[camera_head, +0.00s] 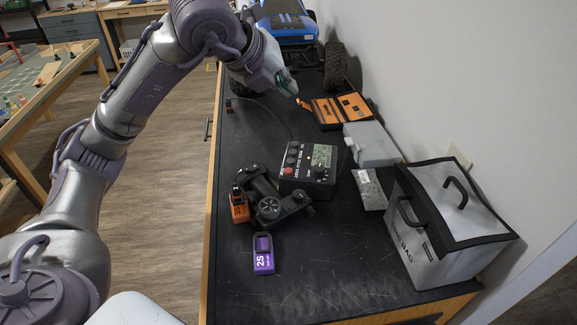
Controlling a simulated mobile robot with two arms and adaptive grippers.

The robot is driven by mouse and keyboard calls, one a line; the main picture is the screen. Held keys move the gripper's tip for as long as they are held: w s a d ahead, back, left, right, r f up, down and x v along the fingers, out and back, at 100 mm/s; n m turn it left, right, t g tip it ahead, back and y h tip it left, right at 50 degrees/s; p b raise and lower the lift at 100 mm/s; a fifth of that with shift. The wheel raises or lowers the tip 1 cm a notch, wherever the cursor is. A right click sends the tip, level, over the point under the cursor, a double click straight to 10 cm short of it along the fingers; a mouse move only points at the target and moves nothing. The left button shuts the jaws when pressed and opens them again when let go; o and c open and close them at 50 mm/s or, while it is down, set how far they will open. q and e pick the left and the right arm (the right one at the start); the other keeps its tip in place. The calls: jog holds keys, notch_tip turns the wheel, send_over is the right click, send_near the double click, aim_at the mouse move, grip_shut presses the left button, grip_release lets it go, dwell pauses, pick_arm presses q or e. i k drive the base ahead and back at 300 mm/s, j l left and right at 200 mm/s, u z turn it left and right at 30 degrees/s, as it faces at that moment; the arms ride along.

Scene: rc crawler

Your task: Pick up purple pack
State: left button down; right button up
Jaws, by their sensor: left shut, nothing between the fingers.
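The purple pack (263,262), marked "2S", lies on the black bench top (310,290) near its front left edge. Its near face is bright purple and its top is dark. My left gripper (289,88) is at the far end of the bench, above the surface, well beyond the purple pack and apart from it. The left gripper is shut and empty. My left arm comes in from the left and crosses the upper left of the view. My right gripper is not in view.
An orange pack (239,207) and a black controller (270,205) lie just beyond the purple pack. A charger box (308,170) stands behind them. A grey bag (440,230) stands at right by the wall. A blue crawler (288,25) is at the far end. The bench's front middle is clear.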

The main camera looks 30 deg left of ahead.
aim_at(264, 261)
jog(key=u, duration=1.05)
